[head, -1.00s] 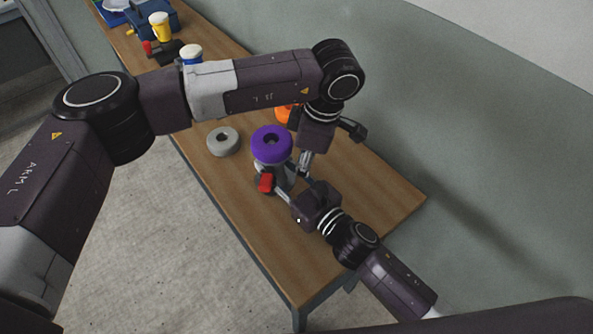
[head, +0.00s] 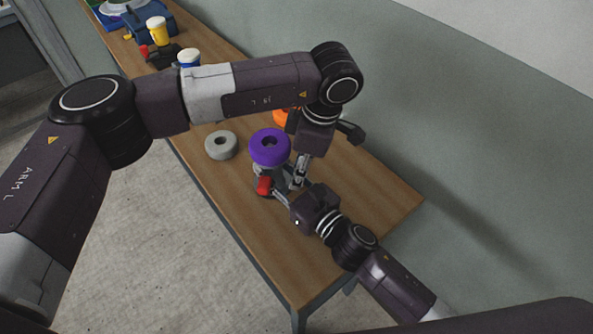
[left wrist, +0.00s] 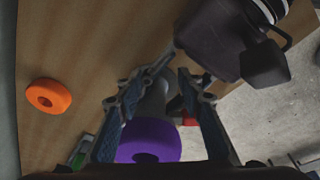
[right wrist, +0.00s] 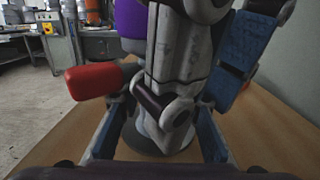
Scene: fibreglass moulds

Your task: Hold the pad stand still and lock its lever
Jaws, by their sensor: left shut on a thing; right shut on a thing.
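The pad stand has a purple pad (head: 269,147) on top of a grey column (left wrist: 154,104) and a round base (right wrist: 150,142). Its red lever (head: 264,186) sticks out low on the near side; the right wrist view shows it at left (right wrist: 94,80), outside my right fingers. My left gripper (head: 299,180) comes down behind the stand; its fingers (left wrist: 160,90) flank the column below the pad and are shut on it. My right gripper (head: 281,190) reaches in low from the right; its fingers (right wrist: 160,125) are shut around the stand's lower part, partly hidden by a left finger.
A grey ring pad (head: 221,145) lies left of the stand. An orange ring pad (left wrist: 48,96) lies beyond it, mostly hidden by my left arm in the head view. Cups (head: 157,31) and a blue box (head: 148,20) stand at the table's far end. The near right tabletop (head: 360,215) is clear.

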